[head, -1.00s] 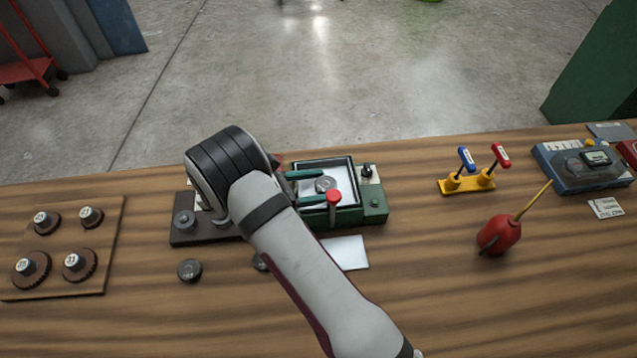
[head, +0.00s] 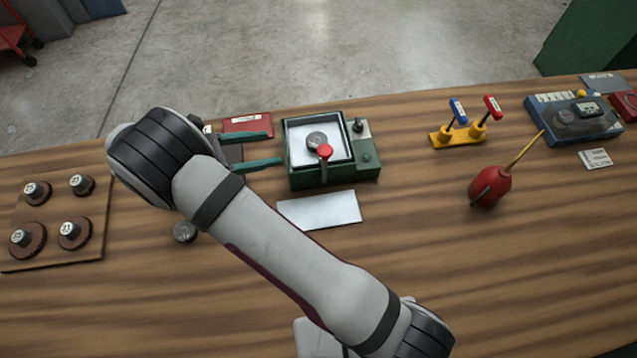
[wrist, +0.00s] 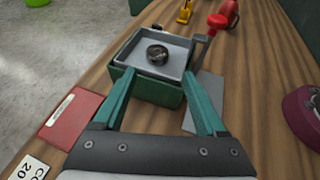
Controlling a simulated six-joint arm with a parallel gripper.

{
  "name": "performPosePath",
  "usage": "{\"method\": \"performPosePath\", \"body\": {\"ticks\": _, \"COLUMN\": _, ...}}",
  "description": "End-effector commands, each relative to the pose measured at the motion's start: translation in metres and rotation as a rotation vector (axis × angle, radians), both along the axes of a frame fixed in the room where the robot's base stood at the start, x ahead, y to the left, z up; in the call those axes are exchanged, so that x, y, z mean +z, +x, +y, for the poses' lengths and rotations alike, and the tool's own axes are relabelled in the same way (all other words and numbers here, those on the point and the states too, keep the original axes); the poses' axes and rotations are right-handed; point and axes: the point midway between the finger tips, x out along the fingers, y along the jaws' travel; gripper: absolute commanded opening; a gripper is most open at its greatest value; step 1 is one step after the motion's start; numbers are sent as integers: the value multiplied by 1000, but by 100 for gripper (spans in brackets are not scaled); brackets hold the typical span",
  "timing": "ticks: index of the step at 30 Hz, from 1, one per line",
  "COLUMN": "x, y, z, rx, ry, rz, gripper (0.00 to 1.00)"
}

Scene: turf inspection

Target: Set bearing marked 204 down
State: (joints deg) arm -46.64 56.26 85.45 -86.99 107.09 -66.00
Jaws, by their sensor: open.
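A grey round bearing (head: 317,141) lies on the pale plate of a green boxy device (head: 333,176). It also shows in the wrist view (wrist: 157,53); no marking on it can be read. My gripper (head: 274,148) is open and empty, with its two green fingers pointing at the left side of the device. In the wrist view my fingers (wrist: 169,100) are spread apart, with the device and bearing beyond them. The bearing is clear of both fingers.
A red-knobbed lever (head: 325,151) stands at the device's front. A white card (head: 320,209) lies before it. Another round part (head: 185,232) lies beside my arm. A wooden board (head: 70,258) with several gears is at left; a red oiler (head: 490,186) is at right.

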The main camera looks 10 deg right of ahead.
Motion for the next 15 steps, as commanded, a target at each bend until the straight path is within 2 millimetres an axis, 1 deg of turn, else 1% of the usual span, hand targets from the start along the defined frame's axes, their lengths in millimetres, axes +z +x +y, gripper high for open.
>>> {"method": "performPosePath", "body": {"ticks": 2, "x": 19, "y": -6, "z": -21, "rx": -107, "ry": 77, "rz": -41, "gripper": 74}}
{"method": "performPosePath", "body": {"ticks": 4, "x": 45, "y": -25, "z": -55, "rx": -306, "ry": 207, "rz": -120, "gripper": 74}}
{"method": "performPosePath", "body": {"ticks": 5, "x": 57, "y": -39, "z": -71, "rx": -415, "ry": 274, "rz": -164, "gripper": 74}}
{"method": "performPosePath", "body": {"ticks": 6, "x": 72, "y": -60, "z": -91, "rx": -572, "ry": 364, "rz": -231, "gripper": 74}}
{"method": "performPosePath", "body": {"ticks": 8, "x": 91, "y": -97, "z": -114, "rx": -823, "ry": 496, "rz": -345, "gripper": 74}}
{"method": "performPosePath", "body": {"ticks": 9, "x": 100, "y": -123, "z": -125, "rx": -1001, "ry": 581, "rz": -430, "gripper": 74}}
{"method": "performPosePath", "body": {"ticks": 11, "x": 109, "y": -163, "z": -132, "rx": -1269, "ry": 698, "rz": -558, "gripper": 74}}
{"method": "performPosePath", "body": {"ticks": 12, "x": 112, "y": -186, "z": -132, "rx": -1441, "ry": 767, "rz": -641, "gripper": 74}}
{"method": "performPosePath", "body": {"ticks": 15, "x": 112, "y": -226, "z": -122, "rx": -1804, "ry": 889, "rz": -808, "gripper": 74}}
